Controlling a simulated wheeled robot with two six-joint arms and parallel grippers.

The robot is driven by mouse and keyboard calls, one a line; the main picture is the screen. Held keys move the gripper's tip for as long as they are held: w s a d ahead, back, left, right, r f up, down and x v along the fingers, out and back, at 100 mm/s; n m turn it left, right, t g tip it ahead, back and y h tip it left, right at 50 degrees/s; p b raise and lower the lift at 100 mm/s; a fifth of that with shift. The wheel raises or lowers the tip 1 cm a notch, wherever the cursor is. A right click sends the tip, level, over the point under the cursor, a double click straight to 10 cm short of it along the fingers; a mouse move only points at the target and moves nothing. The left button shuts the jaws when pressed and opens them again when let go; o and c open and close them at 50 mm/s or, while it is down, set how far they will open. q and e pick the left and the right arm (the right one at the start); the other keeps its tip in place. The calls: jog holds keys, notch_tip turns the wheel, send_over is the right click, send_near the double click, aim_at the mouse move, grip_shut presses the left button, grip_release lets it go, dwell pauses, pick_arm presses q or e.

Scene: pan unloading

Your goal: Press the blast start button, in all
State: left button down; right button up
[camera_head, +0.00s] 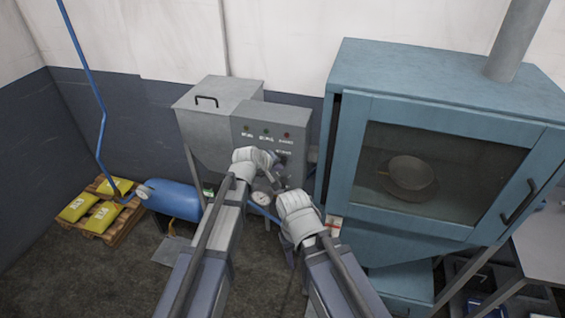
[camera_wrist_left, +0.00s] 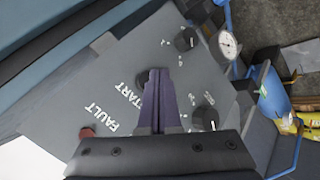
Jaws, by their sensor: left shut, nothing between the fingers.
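The grey control box (camera_head: 270,123) stands left of the blue cabinet, with small coloured lamps and white lettering on its face. In the left wrist view its panel (camera_wrist_left: 118,70) shows the words START (camera_wrist_left: 128,95) and FAULT (camera_wrist_left: 101,117). A dark round button (camera_wrist_left: 142,78) sits beside START, partly hidden by my fingers. My left gripper (camera_head: 277,181) is in front of the panel's lower part, partly hidden by my wrist. In the wrist view its shut, empty fingers (camera_wrist_left: 158,74) overlap the button; I cannot tell whether they touch it. My right wrist is low on the right, its fingers hidden.
The blue cabinet (camera_head: 346,150) with a window and a pan (camera_head: 410,174) inside stands close on the right. A blue tank (camera_head: 173,199) and a pallet (camera_head: 112,234) of yellow bags lie left. Dark knobs (camera_wrist_left: 187,39) and a gauge (camera_wrist_left: 227,44) are near my left fingers.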

pick_arm(q)
jog(key=shift+w, duration=0.1)
dwell(0.3)
jog(key=shift+w+d, duration=0.15)
jog(key=shift+w, duration=0.2)
